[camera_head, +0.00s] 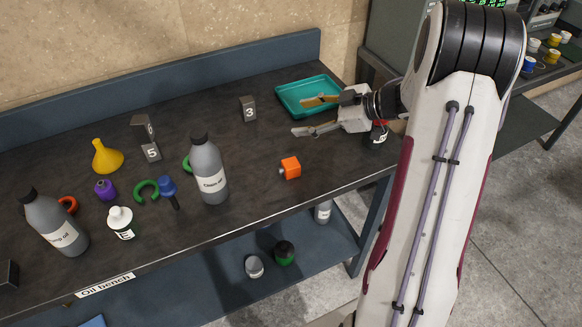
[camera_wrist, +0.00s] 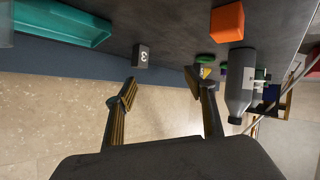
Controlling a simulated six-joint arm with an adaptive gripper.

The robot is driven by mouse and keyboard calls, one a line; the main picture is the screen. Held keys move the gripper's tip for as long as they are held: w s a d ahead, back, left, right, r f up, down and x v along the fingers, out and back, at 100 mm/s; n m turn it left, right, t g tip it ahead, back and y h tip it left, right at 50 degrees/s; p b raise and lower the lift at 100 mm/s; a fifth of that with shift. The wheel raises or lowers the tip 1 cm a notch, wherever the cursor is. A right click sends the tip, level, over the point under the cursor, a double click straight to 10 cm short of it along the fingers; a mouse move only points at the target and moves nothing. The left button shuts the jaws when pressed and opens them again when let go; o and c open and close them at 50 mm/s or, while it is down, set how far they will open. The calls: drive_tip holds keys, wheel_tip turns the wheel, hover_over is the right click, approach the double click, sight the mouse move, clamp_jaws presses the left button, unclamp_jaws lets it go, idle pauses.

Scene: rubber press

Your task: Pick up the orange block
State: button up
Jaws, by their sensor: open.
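The orange block (camera_head: 290,168) sits on the dark bench top, right of the grey clean oil bottle (camera_head: 212,172) and near the front edge. It has a small knob on its left side. In the wrist view the orange block (camera_wrist: 227,22) is at the top, right of centre. My gripper (camera_head: 305,115) is above the bench, up and to the right of the block, with its fingers spread and pointing left. In the wrist view my gripper (camera_wrist: 158,90) shows two separated fingers with nothing between them.
A teal tray (camera_head: 307,95) lies behind my gripper. A block marked 3 (camera_head: 248,109) stands left of the tray. A yellow funnel (camera_head: 106,157), a purple item (camera_head: 105,190) and another grey bottle (camera_head: 54,224) stand left. The bench around the orange block is clear, with the oil bottle nearest.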

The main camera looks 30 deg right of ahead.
sight(292, 163)
drive_tip(key=s+f+g+y, duration=0.1)
drive_tip(key=s, duration=0.1)
drive_tip(key=s+f+g+y, duration=0.1)
drive_tip(key=s+f, duration=0.1)
drive_tip(key=s, duration=0.1)
drive_tip(key=s+f+y, duration=0.1)
drive_tip(key=s+f, duration=0.1)
drive_tip(key=shift+s+a+f+n+g+y, duration=0.2)
drive_tip(key=shift+s+n+g+y, duration=0.1)
drive_tip(key=shift+n+g+y, duration=0.1)
drive_tip(key=shift+s+f, duration=0.2)
drive_tip(key=shift+s, duration=0.4)
drive_tip(key=shift+x, duration=1.4)
drive_tip(key=shift+a, duration=0.1)
drive_tip(key=shift+s+a+r+x, duration=0.15)
drive_tip(key=shift+x, duration=1.1)
drive_tip(key=shift+s+a+r+x, duration=0.1)
drive_tip(key=shift+x, duration=1.15)
